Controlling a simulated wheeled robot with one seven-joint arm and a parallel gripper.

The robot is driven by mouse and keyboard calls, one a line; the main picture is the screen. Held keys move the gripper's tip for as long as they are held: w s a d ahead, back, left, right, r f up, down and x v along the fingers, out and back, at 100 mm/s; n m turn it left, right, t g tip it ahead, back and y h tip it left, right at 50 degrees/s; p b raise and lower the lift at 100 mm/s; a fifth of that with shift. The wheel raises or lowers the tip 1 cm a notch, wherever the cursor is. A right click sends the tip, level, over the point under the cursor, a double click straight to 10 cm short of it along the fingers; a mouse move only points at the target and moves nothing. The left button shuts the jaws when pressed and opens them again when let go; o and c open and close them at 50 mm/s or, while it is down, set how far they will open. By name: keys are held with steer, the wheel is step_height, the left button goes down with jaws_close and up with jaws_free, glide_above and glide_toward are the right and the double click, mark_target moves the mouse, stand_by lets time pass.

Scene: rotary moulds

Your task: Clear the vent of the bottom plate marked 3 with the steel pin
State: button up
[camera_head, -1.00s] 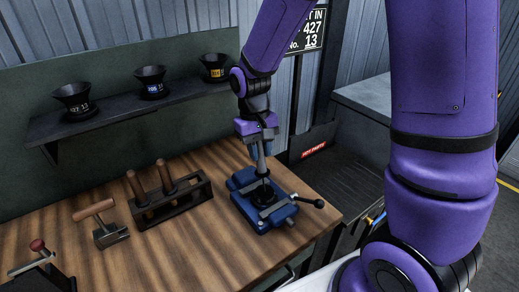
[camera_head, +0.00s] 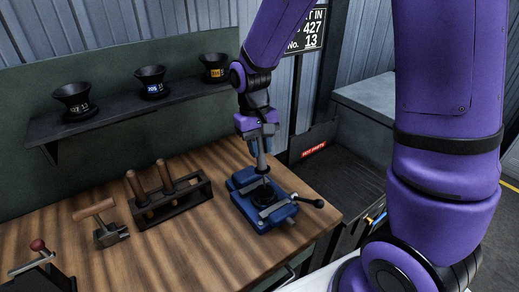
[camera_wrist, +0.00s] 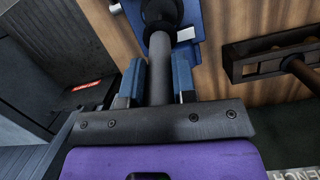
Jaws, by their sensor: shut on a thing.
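My gripper (camera_head: 262,152) is over the blue vise and shut on a grey steel pin (camera_wrist: 159,70). In the wrist view the pin lies between the blue fingers and runs to a dark round part (camera_wrist: 160,12). In the head view this dark plate (camera_head: 264,194) sits in the blue vise (camera_head: 250,212), below my gripper. The pin's tip meets or overlaps the plate; whether it is in a vent I cannot tell. No number 3 is readable on the plate, and the vent is hidden.
A dark rack (camera_head: 180,205) with wooden-handled tools stands left of the vise. A wooden-handled hammer-like tool (camera_head: 110,234) lies farther left. Several black funnel-shaped moulds (camera_head: 151,82) stand on a shelf (camera_head: 110,119) behind. The vise's handle (camera_head: 312,202) sticks out right. The bench front is clear.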

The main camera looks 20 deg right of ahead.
steer(key=shift+s+v, duration=0.2)
steer(key=shift+v, duration=0.75)
steer(key=shift+s+v, duration=0.2)
steer(key=shift+v, duration=0.75)
steer(key=shift+s+v, duration=0.2)
steer(key=shift+v, duration=0.75)
steer(key=shift+d+r, duration=0.1)
